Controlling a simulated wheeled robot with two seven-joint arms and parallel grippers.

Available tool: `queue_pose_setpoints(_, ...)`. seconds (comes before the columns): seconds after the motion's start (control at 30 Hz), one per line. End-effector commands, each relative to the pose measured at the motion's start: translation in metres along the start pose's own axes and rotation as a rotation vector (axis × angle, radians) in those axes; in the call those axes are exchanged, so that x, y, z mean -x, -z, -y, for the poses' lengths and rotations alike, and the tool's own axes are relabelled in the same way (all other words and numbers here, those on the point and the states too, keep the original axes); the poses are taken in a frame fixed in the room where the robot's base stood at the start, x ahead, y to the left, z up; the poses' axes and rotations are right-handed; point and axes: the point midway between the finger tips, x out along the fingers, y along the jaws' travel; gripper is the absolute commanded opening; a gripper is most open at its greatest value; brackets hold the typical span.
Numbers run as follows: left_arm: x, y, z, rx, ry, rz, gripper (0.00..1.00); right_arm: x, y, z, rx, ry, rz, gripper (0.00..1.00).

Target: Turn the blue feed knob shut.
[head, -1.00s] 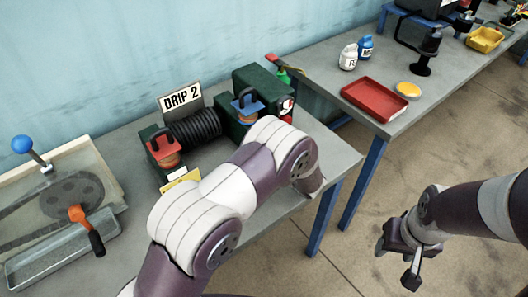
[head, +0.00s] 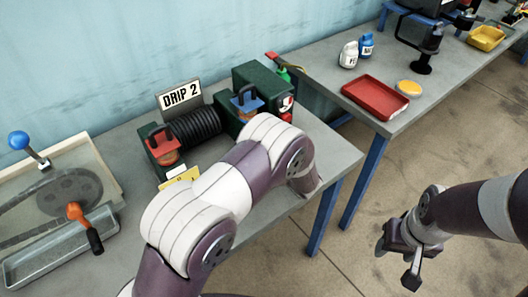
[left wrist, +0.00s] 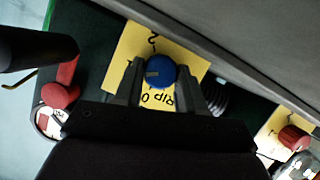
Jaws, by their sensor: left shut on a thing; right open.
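In the left wrist view the blue feed knob (left wrist: 161,71) sits on a yellow plate (left wrist: 119,62) with printed lettering and marks. My left gripper (left wrist: 162,84) has one finger on each side of the knob and is shut on it. A pale pointer line shows on the knob's left part. In the head view the left arm hides this gripper and the knob. My right gripper (head: 397,265) is open and empty above the floor at the lower right.
The green DRIP 2 machine (head: 258,78) has a black ribbed hose (head: 195,128). A red knob (left wrist: 294,137) on another yellow plate and a red lever (left wrist: 66,72) flank my left gripper. A red tray (head: 375,97) and bottles stand on the far bench. A pan (head: 60,240) lies at left.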

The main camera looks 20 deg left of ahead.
Motion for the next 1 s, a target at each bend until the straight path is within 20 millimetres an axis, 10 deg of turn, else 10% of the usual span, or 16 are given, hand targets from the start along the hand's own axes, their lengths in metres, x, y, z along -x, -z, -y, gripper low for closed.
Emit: queue_pose_setpoints(1.0,-0.004,-0.011,0.01,0.832,-0.345,0.001,0.09,-0.134,-0.016,0.0,0.0,0.0,0.0,0.53)
